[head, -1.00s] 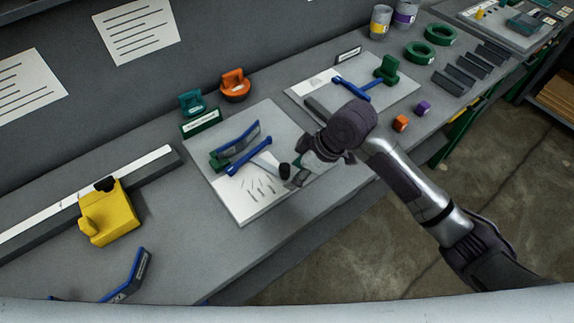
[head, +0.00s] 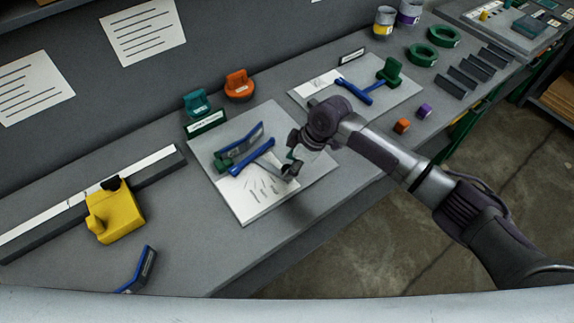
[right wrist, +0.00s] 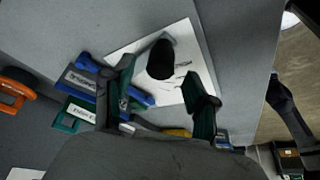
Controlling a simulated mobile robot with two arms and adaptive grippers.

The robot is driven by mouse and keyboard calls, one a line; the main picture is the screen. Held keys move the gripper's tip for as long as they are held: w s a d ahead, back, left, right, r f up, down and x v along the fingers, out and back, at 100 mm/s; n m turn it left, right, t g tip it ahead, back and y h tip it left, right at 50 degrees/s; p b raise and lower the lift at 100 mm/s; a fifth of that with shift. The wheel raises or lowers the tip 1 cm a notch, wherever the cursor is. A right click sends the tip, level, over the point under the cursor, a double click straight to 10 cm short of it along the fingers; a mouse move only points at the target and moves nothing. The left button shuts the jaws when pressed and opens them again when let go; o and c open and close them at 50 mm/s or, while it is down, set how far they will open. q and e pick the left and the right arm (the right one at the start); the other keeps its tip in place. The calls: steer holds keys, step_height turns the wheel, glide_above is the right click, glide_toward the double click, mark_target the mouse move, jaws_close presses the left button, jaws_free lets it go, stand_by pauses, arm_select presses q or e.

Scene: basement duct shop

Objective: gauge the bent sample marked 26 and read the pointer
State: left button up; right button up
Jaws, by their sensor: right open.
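The gauge board (head: 240,212) lies on the bench with a white scale sheet marked with fanned lines. A blue-handled gauge arm (head: 252,155) lies across it, beside a green block (head: 222,165). A bent blue-and-dark sample (head: 240,143) is at the gauge; I cannot read its number. My right gripper (head: 291,168) is open at the pointer end, over the sheet's edge. In the right wrist view, a black knob (right wrist: 160,58) shows ahead between the spread fingers (right wrist: 160,98); contact cannot be told. My left gripper is not in view.
Another bent blue sample (head: 142,270) lies at the front edge. A yellow block (head: 116,218) sits by a long ruled bar (head: 75,203). Teal (head: 196,102) and orange (head: 239,84) holders stand behind the board. A second board (head: 402,96) lies to the right.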

mark_target(287, 168)
steer(key=shift+x, duration=1.5)
steer(key=shift+c, duration=0.4)
jaws_close()
